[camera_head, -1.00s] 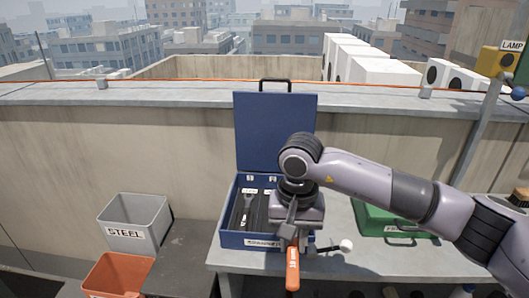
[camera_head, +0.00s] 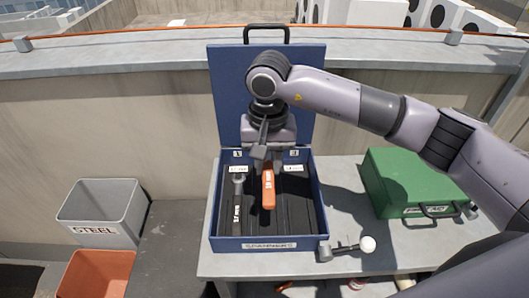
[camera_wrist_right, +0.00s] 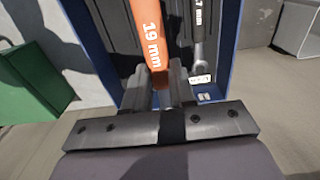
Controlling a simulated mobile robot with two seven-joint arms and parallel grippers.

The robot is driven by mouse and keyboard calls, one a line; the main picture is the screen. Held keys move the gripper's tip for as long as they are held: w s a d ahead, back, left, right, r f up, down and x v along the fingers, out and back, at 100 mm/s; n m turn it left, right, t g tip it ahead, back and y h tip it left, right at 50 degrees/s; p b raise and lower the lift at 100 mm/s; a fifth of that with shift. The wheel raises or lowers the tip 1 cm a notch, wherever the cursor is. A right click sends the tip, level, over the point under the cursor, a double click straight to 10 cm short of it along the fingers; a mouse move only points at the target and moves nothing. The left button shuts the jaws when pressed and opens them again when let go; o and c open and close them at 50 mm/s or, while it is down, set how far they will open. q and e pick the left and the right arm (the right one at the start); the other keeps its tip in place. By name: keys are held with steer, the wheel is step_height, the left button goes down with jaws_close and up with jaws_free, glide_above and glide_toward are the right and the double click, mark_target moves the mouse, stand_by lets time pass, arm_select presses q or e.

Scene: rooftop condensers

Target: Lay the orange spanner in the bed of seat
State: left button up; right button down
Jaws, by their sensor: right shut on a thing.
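The orange spanner (camera_head: 268,186), marked 19 mm in the right wrist view (camera_wrist_right: 152,35), is in my right gripper (camera_head: 262,152). The gripper is shut on its upper end, and the handle points toward the front of the case. The spanner is over the middle of the open blue case (camera_head: 267,243); I cannot tell if it touches the bed. The case has dark beds with small number labels at the back. A dark spanner (camera_head: 237,205) lies in the left bed. The right bed (camera_head: 296,205) looks empty. My left gripper is not in view.
The case's raised lid (camera_head: 228,90) stands behind my right arm. A green box (camera_head: 405,180) is to the right on the bench. A white-tipped tool (camera_head: 345,249) lies at the case's front right corner. A grey STEEL bin (camera_head: 100,208) and an orange bin (camera_head: 97,275) are at left.

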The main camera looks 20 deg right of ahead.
step_height(320, 180, down, 2)
steer(key=shift+s+b, duration=0.15)
steer(key=shift+b, duration=0.25)
steer(key=shift+f+b, duration=1.95)
steer(key=shift+f, duration=2.25)
steer(key=shift+f+b, duration=0.45)
steer(key=shift+b, duration=0.15)
steer(key=c, duration=0.8)
jaws_free()
steer(key=shift+c, duration=0.2)
